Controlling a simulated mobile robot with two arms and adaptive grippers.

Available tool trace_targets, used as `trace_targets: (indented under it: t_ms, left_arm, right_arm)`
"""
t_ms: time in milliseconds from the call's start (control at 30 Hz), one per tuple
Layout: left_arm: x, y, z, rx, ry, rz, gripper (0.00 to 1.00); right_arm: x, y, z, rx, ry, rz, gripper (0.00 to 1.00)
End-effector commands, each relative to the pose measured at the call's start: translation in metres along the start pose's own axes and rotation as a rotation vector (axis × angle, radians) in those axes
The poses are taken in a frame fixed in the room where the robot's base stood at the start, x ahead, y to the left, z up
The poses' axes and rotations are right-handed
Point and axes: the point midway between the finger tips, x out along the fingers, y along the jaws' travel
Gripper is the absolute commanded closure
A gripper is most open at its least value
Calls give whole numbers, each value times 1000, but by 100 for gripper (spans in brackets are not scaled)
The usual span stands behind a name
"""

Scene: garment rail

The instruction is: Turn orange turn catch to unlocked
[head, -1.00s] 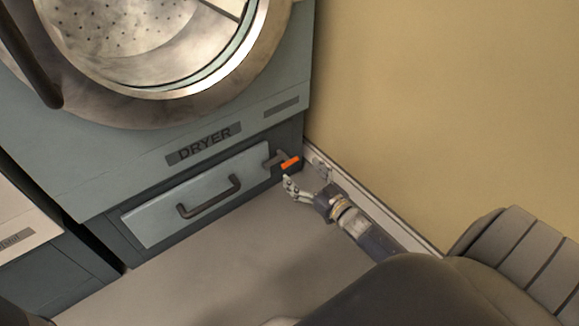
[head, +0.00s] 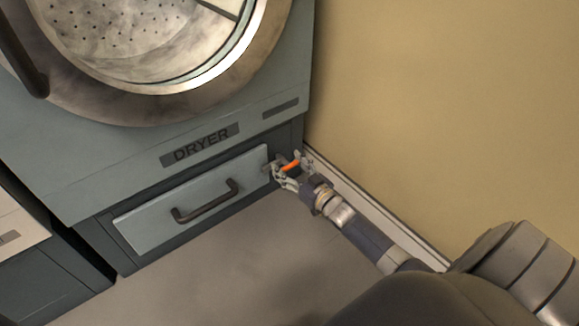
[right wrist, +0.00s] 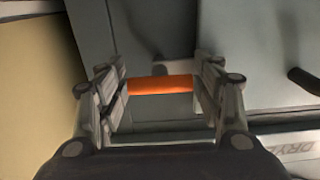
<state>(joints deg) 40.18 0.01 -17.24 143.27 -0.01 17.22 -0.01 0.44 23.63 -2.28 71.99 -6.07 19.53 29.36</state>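The orange turn catch (head: 291,165) is on the dryer's lower front, at the right end of the drawer panel. In the right wrist view the orange catch (right wrist: 160,85) lies crosswise between my two fingers. My right gripper (head: 286,172) has reached the catch, with a finger on either side of it. In the right wrist view my right gripper (right wrist: 160,92) has its fingers apart, close to both ends of the orange piece. I cannot tell whether they touch it. My left gripper is not in view.
The dryer drawer (head: 195,200) is shut and has a dark bar handle (head: 205,202). The round dryer door (head: 150,60) is above. A tan wall (head: 450,110) with a pale skirting board stands close on the right. The floor (head: 230,270) in front is clear.

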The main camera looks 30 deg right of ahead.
Motion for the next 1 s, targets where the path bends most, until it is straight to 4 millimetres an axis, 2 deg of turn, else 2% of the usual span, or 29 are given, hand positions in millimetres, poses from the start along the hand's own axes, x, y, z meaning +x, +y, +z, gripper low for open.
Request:
trace_targets:
  t_ms: [33,67,100,467,1000]
  left_arm:
    - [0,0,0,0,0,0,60]
    - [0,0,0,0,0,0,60]
    - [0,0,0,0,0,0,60]
    - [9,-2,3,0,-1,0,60]
    - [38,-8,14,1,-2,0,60]
  right_arm:
    - [0,0,0,0,0,1,73]
    - [0,0,0,0,-1,1,80]
    - [0,0,0,0,0,1,82]
    - [0,0,-2,73,-2,1,82]
    - [0,1,-2,526,-2,1,82]
